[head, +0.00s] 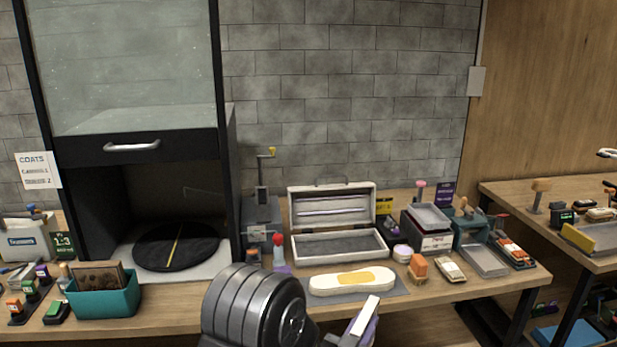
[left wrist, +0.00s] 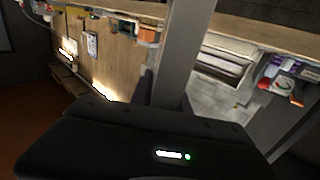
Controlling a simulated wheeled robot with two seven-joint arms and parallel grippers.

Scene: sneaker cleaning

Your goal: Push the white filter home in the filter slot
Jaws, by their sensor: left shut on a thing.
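The white filter (head: 364,314) shows as a narrow pale slab at the bottom of the head view, tilted and seen nearly edge-on. My left gripper (head: 358,334) is shut on it; one purplish finger shows beside the slab. In the left wrist view the filter (left wrist: 181,50) is a long grey-white bar rising from between the dark fingers of my left gripper (left wrist: 165,92) past the top edge. The filter is in the air, in front of the bench edge and apart from the booth. I cannot make out the filter slot. My right gripper is not in view.
The black booth (head: 135,150) with a raised glass front and dark turntable (head: 178,246) stands at left. A teal bin (head: 105,302) holds a brown panel. A white sole (head: 322,285) lies on a grey mat (head: 390,288). An open case (head: 338,247) and several small items crowd the bench.

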